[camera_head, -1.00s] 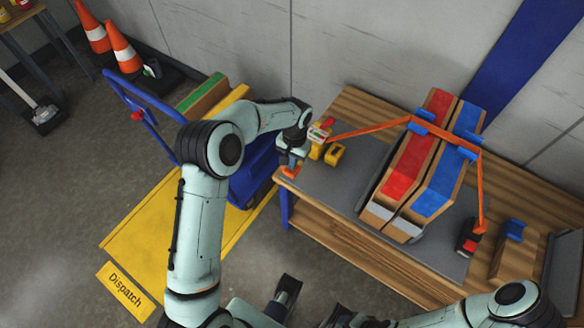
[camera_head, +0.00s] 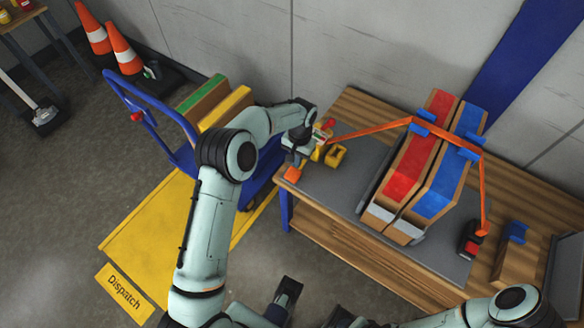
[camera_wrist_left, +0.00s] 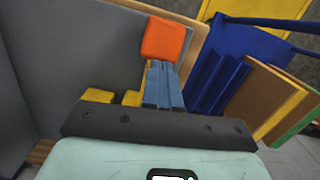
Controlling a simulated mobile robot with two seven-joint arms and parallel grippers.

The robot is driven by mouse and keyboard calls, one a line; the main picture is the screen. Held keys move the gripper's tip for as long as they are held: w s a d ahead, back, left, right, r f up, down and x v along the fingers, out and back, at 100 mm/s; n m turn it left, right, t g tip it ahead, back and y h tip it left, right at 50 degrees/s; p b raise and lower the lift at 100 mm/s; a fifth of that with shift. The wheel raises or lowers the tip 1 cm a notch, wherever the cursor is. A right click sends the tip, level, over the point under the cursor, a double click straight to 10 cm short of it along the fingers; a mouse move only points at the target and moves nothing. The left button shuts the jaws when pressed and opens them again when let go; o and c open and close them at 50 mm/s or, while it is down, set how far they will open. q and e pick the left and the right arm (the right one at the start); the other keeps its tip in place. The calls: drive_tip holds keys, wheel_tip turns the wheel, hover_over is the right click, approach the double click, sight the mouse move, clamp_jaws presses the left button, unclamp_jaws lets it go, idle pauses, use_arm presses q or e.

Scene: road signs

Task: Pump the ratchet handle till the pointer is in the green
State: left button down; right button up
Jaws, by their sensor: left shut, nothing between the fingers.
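The ratchet has a yellow body (camera_head: 336,156) at the left end of the grey mat, with an orange handle grip (camera_head: 292,174) at the bench's left edge. A small gauge with red and green (camera_head: 327,128) is partly hidden by my wrist, and its pointer cannot be read. My left gripper (camera_head: 298,158) is shut and empty, just above and beside the grip. In the left wrist view, its closed fingers (camera_wrist_left: 163,68) end at the lower edge of the orange grip (camera_wrist_left: 165,38); whether they touch is unclear.
A blue trolley (camera_head: 150,110) stands left of the bench. A yellow Dispatch floor area (camera_head: 150,225) lies in front.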

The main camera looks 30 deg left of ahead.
sight(294, 172)
use_arm(q)
drive_tip(key=shift+f, duration=0.1)
wheel_tip(294, 172, up, 14)
drive_tip(key=w+p, duration=0.1)
drive_tip(key=shift+w+f+p, duration=0.15)
drive_tip(key=shift+f+p, duration=0.05)
drive_tip(key=shift+p, duration=0.2)
idle(0.8)
drive_tip(key=s+f+p, duration=0.2)
drive_tip(key=s+f, duration=0.1)
drive_tip(key=f, duration=0.1)
drive_tip(key=shift+s, duration=0.25)
drive_tip(key=shift+f, duration=0.1)
